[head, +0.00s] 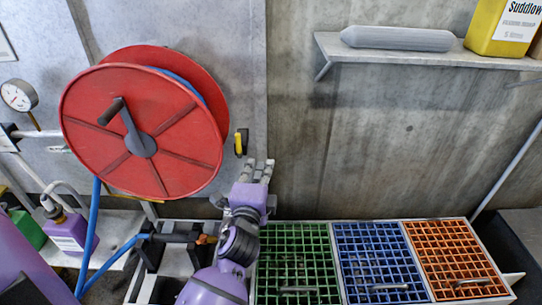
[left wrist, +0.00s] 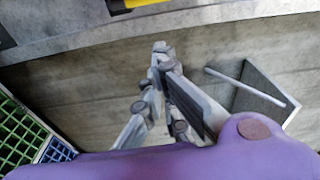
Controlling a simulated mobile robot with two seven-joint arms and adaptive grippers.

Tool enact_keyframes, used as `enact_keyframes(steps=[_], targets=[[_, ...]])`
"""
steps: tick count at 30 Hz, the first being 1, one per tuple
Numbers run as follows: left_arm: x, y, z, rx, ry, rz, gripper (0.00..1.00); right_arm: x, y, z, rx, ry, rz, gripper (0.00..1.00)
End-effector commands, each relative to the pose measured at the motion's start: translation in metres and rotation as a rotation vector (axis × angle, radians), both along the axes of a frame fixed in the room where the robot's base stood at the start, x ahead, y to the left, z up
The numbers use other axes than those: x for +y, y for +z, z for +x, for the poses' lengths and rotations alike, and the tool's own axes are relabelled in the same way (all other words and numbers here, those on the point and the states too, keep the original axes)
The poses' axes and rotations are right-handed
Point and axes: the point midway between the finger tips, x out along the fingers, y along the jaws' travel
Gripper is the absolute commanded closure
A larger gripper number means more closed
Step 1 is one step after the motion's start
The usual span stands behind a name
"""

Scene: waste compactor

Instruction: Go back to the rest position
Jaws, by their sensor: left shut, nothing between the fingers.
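My left gripper (head: 258,171) is in the middle of the head view, its purple arm coming up from the bottom. It is just right of the red hose reel (head: 85,125), in front of the wall and above the left end of the grate row. Its fingers are shut with nothing between them. In the left wrist view the gripper (left wrist: 161,50) points toward the wall, clear of other things. A small yellow part (head: 241,142) on the wall panel is just above and left of the fingertips. My right gripper is not in view.
Green (head: 293,253), blue (head: 378,250) and orange (head: 457,245) grates with handles lie at lower right. A wall shelf (head: 420,58) holds a grey cylinder (head: 397,39) and a yellow container (head: 502,27). A blue hose (head: 91,235) hangs from the reel. A purple bottle (head: 70,231) stands at left.

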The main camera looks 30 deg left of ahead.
Motion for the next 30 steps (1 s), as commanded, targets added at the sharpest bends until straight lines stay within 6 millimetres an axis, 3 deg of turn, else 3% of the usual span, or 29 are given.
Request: enact_keyframes(steps=[8,12,14,20,23,27,30], targets=[[0.0,0.0,0.0,-0.013,-0.001,-0.048,1.0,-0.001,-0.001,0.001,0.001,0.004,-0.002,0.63],[-0.014,-0.009,0.003,-0.056,-0.039,-0.299,1.0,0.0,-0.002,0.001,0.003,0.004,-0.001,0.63],[-0.026,-0.027,-0.006,-0.048,-0.063,-0.468,1.0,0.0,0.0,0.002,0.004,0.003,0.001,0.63],[-0.056,-0.105,-0.07,0.062,-0.053,-0.929,1.0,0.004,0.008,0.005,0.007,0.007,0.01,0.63],[-0.069,-0.146,-0.118,0.137,-0.002,-1.125,1.0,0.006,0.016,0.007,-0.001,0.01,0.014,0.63],[-0.087,-0.199,-0.205,0.254,0.117,-1.368,1.0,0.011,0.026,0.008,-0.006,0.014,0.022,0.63],[-0.096,-0.225,-0.267,0.331,0.204,-1.467,1.0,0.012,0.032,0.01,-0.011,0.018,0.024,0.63]])
